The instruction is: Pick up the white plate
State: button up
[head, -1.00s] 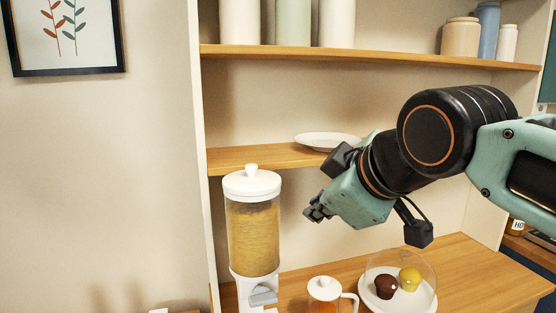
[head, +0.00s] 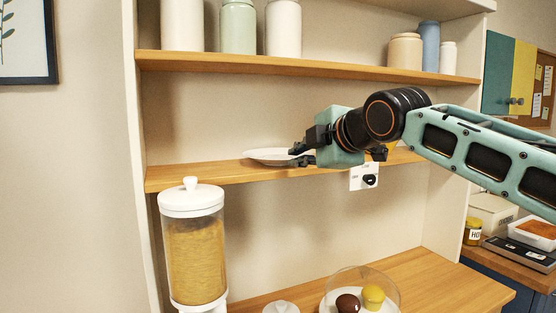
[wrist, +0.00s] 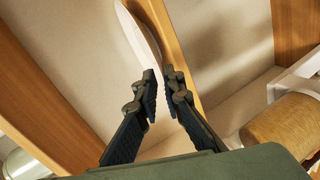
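The white plate (head: 266,156) lies on the middle wooden shelf, near its front edge. My gripper (head: 297,155) is at the plate's right side, with one finger above the rim's level and one below. The fingers are parted, with a gap between them. In the wrist view the plate (wrist: 139,36) shows edge-on, and its near rim reaches between the tips of my gripper (wrist: 163,84). I cannot tell whether either finger touches it. The plate's right end is partly hidden by the fingers in the head view.
The middle shelf (head: 200,176) is otherwise bare on the left. Jars stand on the upper shelf (head: 350,70). Below are a cereal dispenser (head: 194,250), a white lid (head: 281,307) and a domed dish with muffins (head: 372,297). A white socket plate (head: 357,181) is under my gripper.

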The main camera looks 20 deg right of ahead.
jog(key=x, duration=0.5)
jog(key=shift+w+a+r+p, duration=0.1)
jog(key=shift+a+p, duration=0.15)
jog(key=shift+p, duration=0.05)
grip_shut()
jog(key=shift+r, duration=0.2)
